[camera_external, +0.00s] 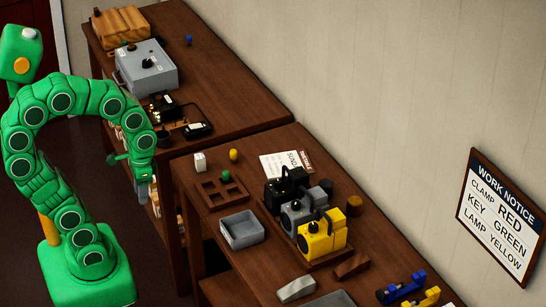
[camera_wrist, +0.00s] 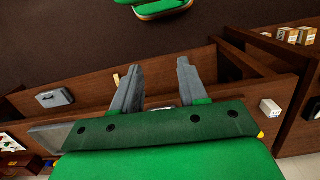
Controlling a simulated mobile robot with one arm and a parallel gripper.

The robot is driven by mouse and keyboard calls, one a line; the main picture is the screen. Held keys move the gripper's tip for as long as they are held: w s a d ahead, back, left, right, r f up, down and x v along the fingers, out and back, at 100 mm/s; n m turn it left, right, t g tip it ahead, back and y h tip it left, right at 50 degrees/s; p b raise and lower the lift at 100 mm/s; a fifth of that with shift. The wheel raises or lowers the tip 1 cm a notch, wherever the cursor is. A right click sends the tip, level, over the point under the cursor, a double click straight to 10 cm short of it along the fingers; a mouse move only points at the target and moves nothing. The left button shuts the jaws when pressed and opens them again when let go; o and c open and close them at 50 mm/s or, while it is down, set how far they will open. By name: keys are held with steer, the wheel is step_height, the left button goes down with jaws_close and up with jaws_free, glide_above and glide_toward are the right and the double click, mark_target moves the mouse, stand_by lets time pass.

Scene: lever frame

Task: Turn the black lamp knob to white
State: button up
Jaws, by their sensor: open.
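A black lantern-like lamp (camera_external: 286,187) stands at the back of a row on the near table, with a grey one (camera_external: 299,215) and a yellow one (camera_external: 322,238) in front of it. No knob on the black lamp can be made out. A grey box (camera_external: 146,68) on the far table bears a small black knob (camera_external: 147,62). My gripper (camera_external: 143,190) hangs beside the left edge of the tables, apart from the lamps. In the wrist view my gripper (camera_wrist: 156,78) is open, with nothing between its grey fingers.
A compartment tray (camera_external: 222,193), a grey bin (camera_external: 241,230) and a paper sheet (camera_external: 285,163) lie near the lamps. A wall notice (camera_external: 500,215) reads clamp red, key green, lamp yellow. A wooden box (camera_external: 121,27) stands on the far table.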

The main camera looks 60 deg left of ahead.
steer(key=w+d+m+t+h, duration=0.2)
steer(key=w+m+t, duration=0.15)
steer(key=w, duration=2.05)
steer(key=m+t, duration=0.2)
steer(key=m, duration=0.1)
glide_toward(278, 181)
steer(key=shift+h, duration=0.3)
steer(key=shift+a+x, duration=0.15)
steer(key=shift+x, duration=2.05)
steer(key=shift+a+x, duration=0.1)
steer(key=shift+x, duration=2.1)
steer(key=shift+c, duration=0.4)
steer(key=shift+g, duration=0.25)
steer(key=c, duration=0.7)
